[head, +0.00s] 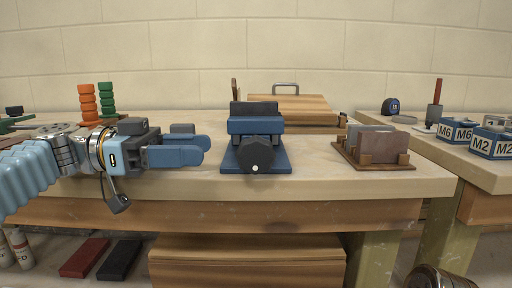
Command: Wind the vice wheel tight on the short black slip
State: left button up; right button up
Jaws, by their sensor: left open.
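A blue vice (276,158) stands at the middle of the bench, near its front edge. Its dark wheel (258,153) faces me and has a small pale spot low on its face. A dark block (254,108) shows at the top of the vice; I cannot tell whether it is the short black slip or a jaw. My left gripper (198,150) is open and empty, left of the wheel and apart from it, with its blue fingers pointing right. My right gripper is out of view.
A wooden rack (372,163) with upright plates stands right of the vice. A wooden board (305,105) lies behind. Orange (88,101) and green (106,97) ribbed handles stand back left. Boxes marked M6 (456,131) and M2 (490,143) sit on the right bench.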

aim_at(238, 150)
pick_arm(q)
jog(key=d, duration=1)
jog(key=shift+d, duration=0.1)
grip_shut()
jog(key=shift+p, duration=0.35)
